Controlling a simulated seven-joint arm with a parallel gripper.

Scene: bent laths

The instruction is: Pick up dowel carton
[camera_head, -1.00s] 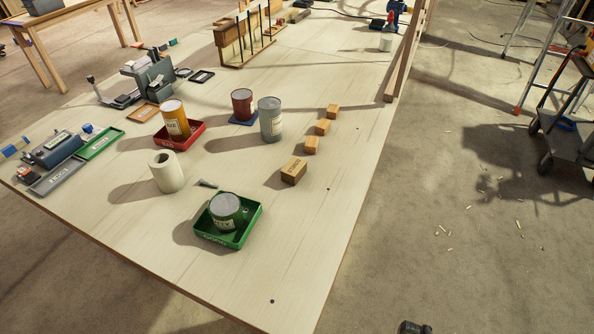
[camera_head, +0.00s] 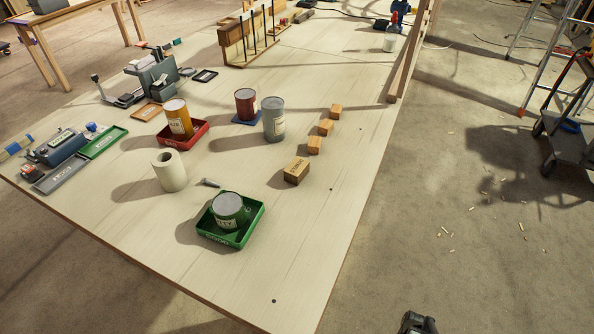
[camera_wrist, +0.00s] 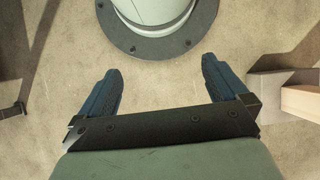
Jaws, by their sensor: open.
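The dowel carton looks to be the larger brown box (camera_head: 296,171) with dark lettering, nearest in a row of small tan boxes on the right part of the table; its print is too small to read surely. My gripper (camera_head: 416,322) shows at the bottom edge of the head view, beyond the table's right edge and well apart from the carton. In the wrist view my gripper (camera_wrist: 160,68) has its two dark blue fingers spread wide with nothing between them. The carton is not in the wrist view.
Three smaller tan blocks (camera_head: 315,145) stand behind the box. A green tin (camera_head: 229,205) in a green tray (camera_head: 230,239), a white roll (camera_head: 170,171) and a grey tin (camera_head: 273,119) stand to its left. The table's near right area is clear.

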